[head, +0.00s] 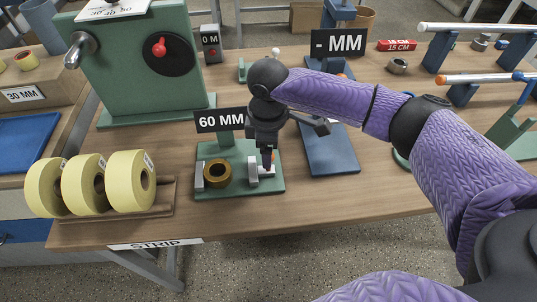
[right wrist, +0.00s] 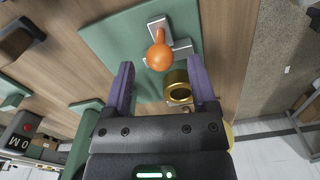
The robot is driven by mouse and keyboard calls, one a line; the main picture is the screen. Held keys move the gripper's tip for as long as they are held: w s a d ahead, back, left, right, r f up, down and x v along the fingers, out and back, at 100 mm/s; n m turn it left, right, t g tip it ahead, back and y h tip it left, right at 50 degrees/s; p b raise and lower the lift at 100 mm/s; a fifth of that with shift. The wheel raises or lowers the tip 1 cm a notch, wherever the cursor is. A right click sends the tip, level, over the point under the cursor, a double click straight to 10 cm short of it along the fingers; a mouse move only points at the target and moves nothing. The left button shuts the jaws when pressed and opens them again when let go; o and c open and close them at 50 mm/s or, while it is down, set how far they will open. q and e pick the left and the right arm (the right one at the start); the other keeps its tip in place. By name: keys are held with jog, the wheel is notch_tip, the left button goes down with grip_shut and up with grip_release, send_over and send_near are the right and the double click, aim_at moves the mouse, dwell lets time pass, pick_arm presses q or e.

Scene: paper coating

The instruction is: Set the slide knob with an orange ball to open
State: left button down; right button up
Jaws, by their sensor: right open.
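The slide knob's orange ball (right wrist: 160,57) shows in the right wrist view, on a pale metal slide (right wrist: 181,46) fixed to a green base plate (right wrist: 110,35). In the head view the green base plate (head: 237,187) stands under the "60 MM" sign (head: 220,121). There the ball is mostly hidden behind my right gripper (head: 267,160), with a bit of orange beside the fingers. In the wrist view my right gripper (right wrist: 162,75) is open, its two purple fingers either side of the ball's line, the ball just past the tips. My left gripper is not in view.
A brass ring (head: 217,173) sits on the same base, left of the slide; it also shows between the fingers in the wrist view (right wrist: 179,95). Yellow rolls (head: 131,181) stand at left. A green machine (head: 130,70) is behind. A blue plate (head: 333,160) lies right.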

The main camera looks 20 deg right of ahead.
notch_tip(320, 180, up, 5)
jog(key=shift+f+p, duration=0.15)
jog(key=shift+p, duration=0.35)
